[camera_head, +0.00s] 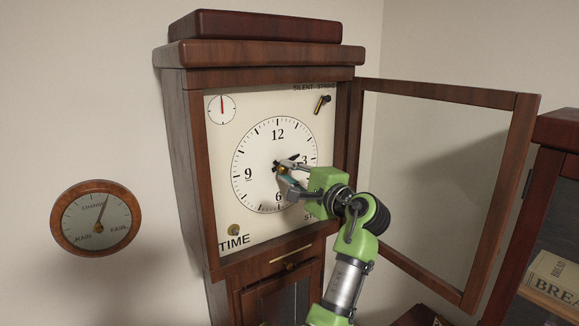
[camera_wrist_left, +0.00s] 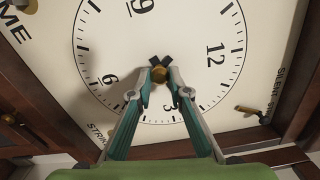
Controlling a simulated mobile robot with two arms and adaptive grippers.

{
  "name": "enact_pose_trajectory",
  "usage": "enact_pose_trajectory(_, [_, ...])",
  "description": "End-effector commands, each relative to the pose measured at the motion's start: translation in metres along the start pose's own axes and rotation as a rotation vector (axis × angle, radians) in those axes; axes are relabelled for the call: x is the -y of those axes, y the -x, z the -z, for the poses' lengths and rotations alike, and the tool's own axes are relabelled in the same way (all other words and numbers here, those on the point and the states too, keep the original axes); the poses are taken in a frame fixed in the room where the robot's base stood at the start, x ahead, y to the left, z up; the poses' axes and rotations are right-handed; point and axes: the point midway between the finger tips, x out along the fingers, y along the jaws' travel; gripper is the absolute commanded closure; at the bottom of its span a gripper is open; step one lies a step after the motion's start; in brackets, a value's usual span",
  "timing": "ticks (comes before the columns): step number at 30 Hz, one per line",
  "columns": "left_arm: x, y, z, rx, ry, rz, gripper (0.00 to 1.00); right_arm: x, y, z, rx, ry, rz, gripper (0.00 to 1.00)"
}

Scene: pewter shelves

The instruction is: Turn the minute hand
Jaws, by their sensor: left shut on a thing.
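The tall wooden clock has a cream dial (camera_head: 262,150) with black numerals. The dial also fills much of the wrist view (camera_wrist_left: 190,30). My left gripper (camera_head: 281,173) is at the middle of the dial, its fingers closed together at the hub. In the wrist view, the fingertips (camera_wrist_left: 158,82) meet just below a brass hub (camera_wrist_left: 158,73). Two short dark ends of the clock hands (camera_wrist_left: 166,60) stick out beyond the hub. The gripper is shut on the minute hand, most of which the fingers hide. A dark hand part (camera_head: 293,157) shows above the fingers.
The glazed clock door (camera_head: 435,150) stands open to the right, beside my left arm. A small dial (camera_head: 222,109) and a strike lever (camera_head: 322,104) sit in the face's upper corners. A round wall gauge (camera_head: 97,218) hangs left. A cabinet (camera_head: 558,180) stands right.

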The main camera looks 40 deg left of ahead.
Motion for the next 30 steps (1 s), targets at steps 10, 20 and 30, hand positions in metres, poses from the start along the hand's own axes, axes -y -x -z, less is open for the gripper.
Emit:
enact_pose_trajectory(10, [0.0037,-0.0004,-0.0006,0.0,-0.04,0.008,1.0,0.004,0.0052,0.0007,0.0,-0.001,0.005,0.67])
enact_pose_trajectory(20, [0.0037,-0.0004,-0.0007,0.001,-0.039,0.008,0.7,0.0043,0.005,0.0005,0.0,0.0,0.005,0.67])
enact_pose_trajectory(30, [0.0012,0.0002,-0.0001,0.0,-0.04,0.003,0.65,0.0003,0.0048,-0.0002,0.001,0.002,0.001,0.67])
